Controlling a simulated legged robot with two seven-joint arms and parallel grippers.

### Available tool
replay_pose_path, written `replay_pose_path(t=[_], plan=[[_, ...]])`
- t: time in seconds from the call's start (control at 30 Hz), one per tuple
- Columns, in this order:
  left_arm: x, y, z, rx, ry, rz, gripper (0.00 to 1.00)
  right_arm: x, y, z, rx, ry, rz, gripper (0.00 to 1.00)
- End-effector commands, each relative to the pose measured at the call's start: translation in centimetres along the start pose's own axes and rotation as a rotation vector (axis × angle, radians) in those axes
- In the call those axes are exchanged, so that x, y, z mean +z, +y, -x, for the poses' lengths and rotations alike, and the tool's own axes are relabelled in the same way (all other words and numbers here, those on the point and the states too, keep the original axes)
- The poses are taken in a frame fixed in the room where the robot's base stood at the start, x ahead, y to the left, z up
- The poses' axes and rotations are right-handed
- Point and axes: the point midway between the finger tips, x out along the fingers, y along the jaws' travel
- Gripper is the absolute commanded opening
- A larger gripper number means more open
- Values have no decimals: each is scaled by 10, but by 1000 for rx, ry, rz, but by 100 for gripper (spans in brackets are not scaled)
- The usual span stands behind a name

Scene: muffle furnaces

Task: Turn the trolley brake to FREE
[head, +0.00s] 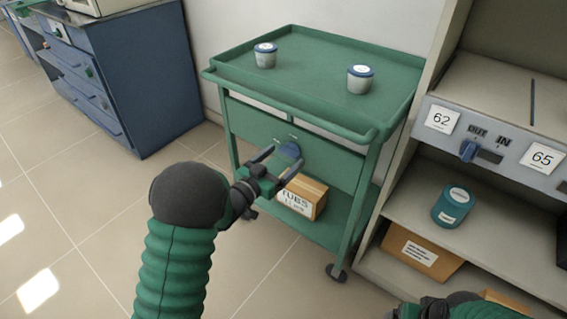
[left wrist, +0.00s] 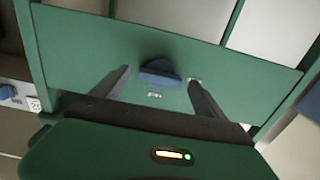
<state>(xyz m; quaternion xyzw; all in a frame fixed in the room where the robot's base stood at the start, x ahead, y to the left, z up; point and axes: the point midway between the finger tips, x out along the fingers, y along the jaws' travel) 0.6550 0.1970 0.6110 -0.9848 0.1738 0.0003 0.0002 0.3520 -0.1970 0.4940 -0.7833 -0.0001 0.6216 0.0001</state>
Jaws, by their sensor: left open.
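The green trolley (head: 318,108) stands against the wall in the head view. A blue brake knob (head: 290,150) sits on its front panel, with small white labels by it. In the left wrist view the knob (left wrist: 160,74) is a blue half-round with a raised bar, and the labels are too small to read. My left gripper (head: 279,162) is open, its two fingers pointing at the panel on either side of the knob. In the left wrist view the open fingers (left wrist: 160,84) show apart from the knob. Part of my right arm shows at the bottom right; its fingers cannot be made out.
Two lidded tubs (head: 265,55) (head: 360,79) stand on the trolley's top. A cardboard box (head: 303,197) is on its lower shelf. At right, a shelf unit (head: 397,203) holds a teal jar (head: 453,207) and has a blue OUT/IN switch (head: 468,151). Blue drawers (head: 150,75) stand at left.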

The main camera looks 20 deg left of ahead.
Motion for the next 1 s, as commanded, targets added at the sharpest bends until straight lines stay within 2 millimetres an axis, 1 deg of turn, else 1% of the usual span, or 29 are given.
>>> replay_pose_path(t=[0.1, 0.3, 0.33, 0.8, 1.0], plan=[[0, 0, -7, -1, 0, 0, 84, 1, 0, -3, 0, 0, 0, 83], [-1, 0, -7, -1, -1, 0, 84, 0, 0, -2, 0, 0, 0, 83], [0, 0, -7, -1, -1, 0, 82, 0, 0, -2, 0, 0, 0, 83], [0, 0, -7, -1, -1, 0, 21, 0, 0, -2, 0, 0, 0, 83], [0, 0, -7, -1, -1, -11, 21, 0, 0, -2, 0, 0, 0, 83]])
